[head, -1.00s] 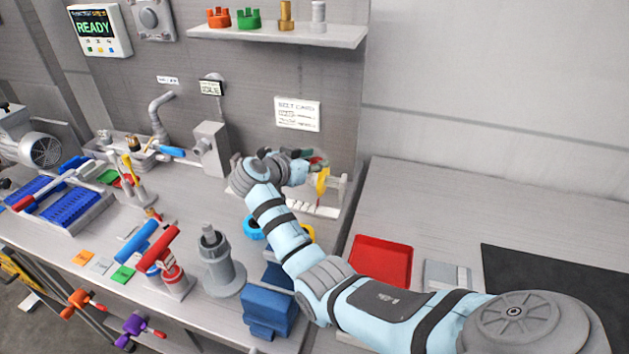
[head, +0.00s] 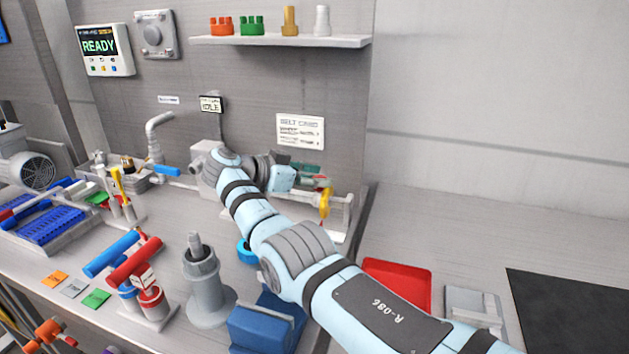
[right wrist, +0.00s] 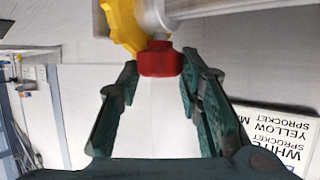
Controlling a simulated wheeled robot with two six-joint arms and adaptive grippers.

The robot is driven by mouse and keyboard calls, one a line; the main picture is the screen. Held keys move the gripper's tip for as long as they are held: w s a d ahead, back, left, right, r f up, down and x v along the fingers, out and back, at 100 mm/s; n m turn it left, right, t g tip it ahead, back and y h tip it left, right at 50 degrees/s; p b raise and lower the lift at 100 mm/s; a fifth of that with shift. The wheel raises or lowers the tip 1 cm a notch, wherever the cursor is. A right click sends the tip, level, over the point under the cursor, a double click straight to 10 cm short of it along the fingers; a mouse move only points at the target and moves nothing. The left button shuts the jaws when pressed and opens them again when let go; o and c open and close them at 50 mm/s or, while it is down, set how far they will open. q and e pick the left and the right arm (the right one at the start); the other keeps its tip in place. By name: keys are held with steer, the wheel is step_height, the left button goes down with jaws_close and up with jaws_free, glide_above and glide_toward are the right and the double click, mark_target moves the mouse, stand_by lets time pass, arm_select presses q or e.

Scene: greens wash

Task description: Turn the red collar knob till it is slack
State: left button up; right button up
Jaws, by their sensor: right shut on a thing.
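The red collar knob (right wrist: 160,60) sits at the lower edge of a yellow part (right wrist: 124,26) on a pale shaft in the right wrist view. My right gripper (right wrist: 160,72) has its dark green fingers on either side of the knob and is shut on it, at the fingertips. In the head view my right gripper (head: 312,170) is at the yellow part (head: 325,203) by the back wall, and the knob is largely hidden there. My left gripper is not in view.
A belt card (head: 300,131) hangs on the wall just above the gripper. A red tray (head: 398,285) and a dark mat (head: 570,310) lie to the right. A grey post (head: 204,285) and a blue block (head: 265,325) stand in front. A shelf (head: 280,41) is above.

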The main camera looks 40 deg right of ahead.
steer(key=o, duration=1.2)
steer(key=shift+c, duration=0.2)
step_height(320, 180, up, 10)
